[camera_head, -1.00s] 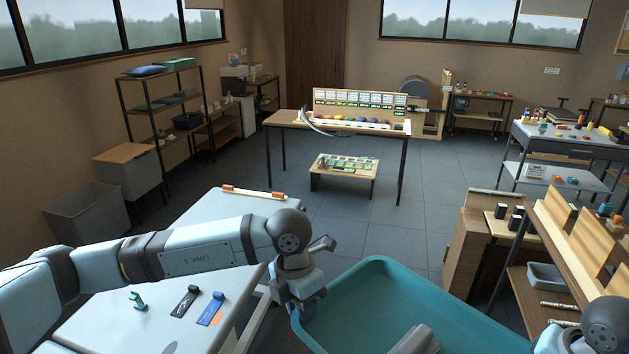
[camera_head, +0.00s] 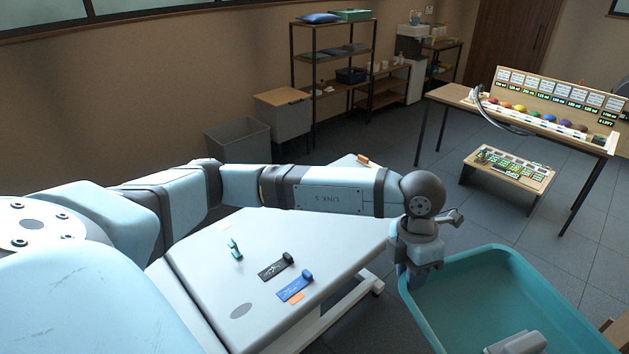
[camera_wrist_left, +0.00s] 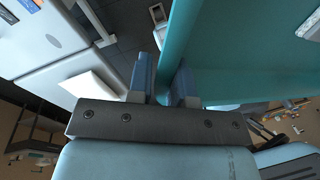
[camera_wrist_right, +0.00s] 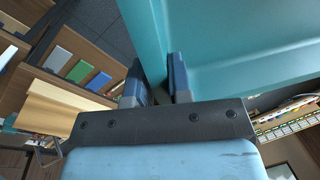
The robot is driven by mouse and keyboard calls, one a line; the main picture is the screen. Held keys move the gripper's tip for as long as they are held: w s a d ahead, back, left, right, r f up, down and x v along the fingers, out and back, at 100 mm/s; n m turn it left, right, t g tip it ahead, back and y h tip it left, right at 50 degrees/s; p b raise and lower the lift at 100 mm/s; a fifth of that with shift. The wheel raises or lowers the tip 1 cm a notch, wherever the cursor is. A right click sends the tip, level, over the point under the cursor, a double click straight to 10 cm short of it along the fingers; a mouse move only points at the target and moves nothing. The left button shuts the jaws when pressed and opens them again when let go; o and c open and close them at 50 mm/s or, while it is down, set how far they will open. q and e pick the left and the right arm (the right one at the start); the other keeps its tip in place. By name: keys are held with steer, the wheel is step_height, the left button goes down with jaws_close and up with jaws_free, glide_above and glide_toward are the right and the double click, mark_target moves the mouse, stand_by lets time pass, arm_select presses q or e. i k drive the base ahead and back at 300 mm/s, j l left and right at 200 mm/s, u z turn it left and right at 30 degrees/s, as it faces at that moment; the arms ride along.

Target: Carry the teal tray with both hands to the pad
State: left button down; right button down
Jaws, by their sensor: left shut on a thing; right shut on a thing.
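The teal tray (camera_head: 480,290) is at the lower right of the head view, held up above the floor, its near right part cut off by the frame. My left gripper (camera_head: 408,282) is shut on its left wall. In the left wrist view the two fingers (camera_wrist_left: 171,88) pinch the tray's teal wall (camera_wrist_left: 177,40). In the right wrist view my right gripper (camera_wrist_right: 157,88) is shut on another wall of the tray (camera_wrist_right: 146,35). The right gripper is outside the head view. No pad can be made out in these frames.
A white table (camera_head: 215,275) with small tools stands left of the tray. A wooden table (camera_head: 432,95) with colored items and a low bench (camera_head: 510,170) stand ahead to the right. Shelves (camera_head: 330,75) and a grey bin (camera_head: 238,140) line the wall. Open floor (camera_head: 480,215) lies beyond the tray.

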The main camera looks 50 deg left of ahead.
mark_target(335, 238)
steer(key=i+u, duration=0.2)
steer(key=i, duration=0.7)
steer(key=i+u, duration=0.25)
steer(key=i, duration=0.15)
steer(key=i+l+u, duration=0.25)
steer(key=i+u, duration=0.25)
steer(key=u, duration=0.2)
steer(key=i+l+u, duration=0.2)
steer(key=u, duration=0.2)
steer(key=i+u, duration=0.2)
steer(key=u, duration=0.25)
steer(key=i+l+u, duration=0.1)
steer(key=u, duration=0.3)
steer(key=i+l+u, duration=0.1)
steer(key=i, duration=0.3)
